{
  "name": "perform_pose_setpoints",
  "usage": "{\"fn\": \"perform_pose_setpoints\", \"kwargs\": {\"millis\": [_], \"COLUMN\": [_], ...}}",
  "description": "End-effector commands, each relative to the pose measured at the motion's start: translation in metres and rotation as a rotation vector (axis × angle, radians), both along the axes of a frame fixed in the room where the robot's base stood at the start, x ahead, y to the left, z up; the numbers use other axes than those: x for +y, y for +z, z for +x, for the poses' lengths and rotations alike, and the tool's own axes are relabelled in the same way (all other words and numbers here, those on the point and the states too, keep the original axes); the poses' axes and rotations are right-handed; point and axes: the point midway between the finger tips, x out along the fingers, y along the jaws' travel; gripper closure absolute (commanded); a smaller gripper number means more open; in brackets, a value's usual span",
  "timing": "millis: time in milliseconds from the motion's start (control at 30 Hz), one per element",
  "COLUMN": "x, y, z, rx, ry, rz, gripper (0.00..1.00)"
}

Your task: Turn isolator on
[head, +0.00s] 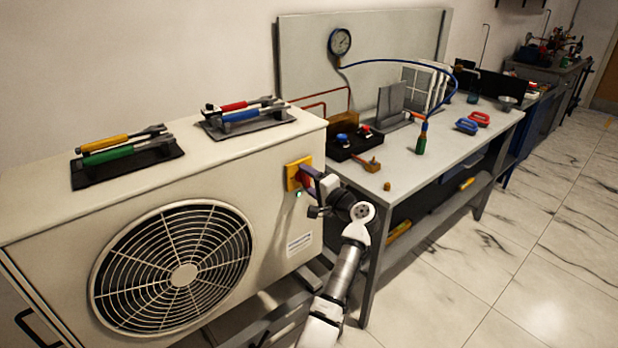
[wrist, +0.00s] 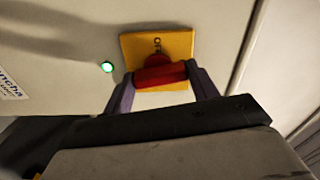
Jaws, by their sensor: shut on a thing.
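The isolator is a yellow plate (head: 291,177) with a red handle on the front of the cream outdoor unit, near its right end. In the wrist view the yellow plate (wrist: 178,46) shows a dark marking above the red handle (wrist: 160,76). The handle lies nearly level across the plate in that view, slightly tilted. My gripper (wrist: 163,84) is shut on the red handle, one finger at each end of it. A small round light beside the plate (wrist: 107,67) glows green. In the head view my gripper (head: 312,185) partly covers the handle.
The outdoor unit has a large fan grille (head: 130,290) on its front. A grey bench (head: 440,175) with a gauge, hoses and small parts stands to the right. The tiled floor at far right is clear.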

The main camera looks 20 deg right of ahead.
Motion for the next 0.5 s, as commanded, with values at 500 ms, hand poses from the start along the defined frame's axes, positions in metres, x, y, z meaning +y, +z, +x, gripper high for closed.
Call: {"fn": "perform_pose_setpoints", "kwargs": {"millis": [500], "x": [-0.0015], "y": [0.0005], "z": [0.0000], "rx": [0.059], "ry": [-0.003], "rz": [0.167], "gripper": [0.65]}}
